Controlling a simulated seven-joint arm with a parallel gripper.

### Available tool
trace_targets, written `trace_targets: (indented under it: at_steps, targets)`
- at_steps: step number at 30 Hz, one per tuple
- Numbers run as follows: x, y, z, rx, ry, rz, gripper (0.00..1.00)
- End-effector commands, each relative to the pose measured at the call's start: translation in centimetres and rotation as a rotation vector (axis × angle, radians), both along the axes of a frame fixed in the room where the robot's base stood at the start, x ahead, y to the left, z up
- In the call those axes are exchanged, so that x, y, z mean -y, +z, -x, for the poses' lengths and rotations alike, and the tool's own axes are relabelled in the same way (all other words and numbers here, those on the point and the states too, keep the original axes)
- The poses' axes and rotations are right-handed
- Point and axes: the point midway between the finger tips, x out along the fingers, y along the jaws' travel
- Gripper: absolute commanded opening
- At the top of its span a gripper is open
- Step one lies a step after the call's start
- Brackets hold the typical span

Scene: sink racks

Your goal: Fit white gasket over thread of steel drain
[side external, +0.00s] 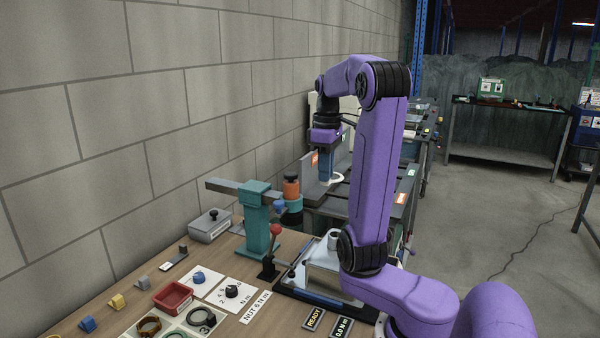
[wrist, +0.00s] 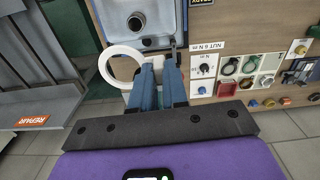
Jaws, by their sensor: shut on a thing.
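The white gasket (wrist: 104,66) is a flat ring. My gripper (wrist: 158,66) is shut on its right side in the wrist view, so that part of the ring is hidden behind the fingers. In the side view the gasket (side external: 337,178) shows at the tips of my gripper (side external: 325,180), held in the air beyond the workbench. The steel drain (side external: 334,238) stands up as a short cylinder from a pale sink piece on the bench. In the wrist view the drain (wrist: 137,23) shows end-on, above and apart from the gasket.
A red-knobbed lever (side external: 275,231) is close beside the sink piece. A red tray (side external: 171,296) and several small parts fill the bench front. A grey rack (wrist: 35,70) is at left in the wrist view.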

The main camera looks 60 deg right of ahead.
Motion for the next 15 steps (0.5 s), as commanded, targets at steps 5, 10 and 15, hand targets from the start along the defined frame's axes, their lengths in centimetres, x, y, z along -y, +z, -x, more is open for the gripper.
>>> trace_targets:
  at_steps: [5,10,15]
  targets:
    - [0.8,-2.0,1.4,-0.004,-0.058,-0.007,0.00]
    - [0.8,-5.8,1.4,-0.004,-0.056,-0.006,0.00]
    - [0.8,-9.3,1.4,-0.004,-0.055,-0.006,0.00]
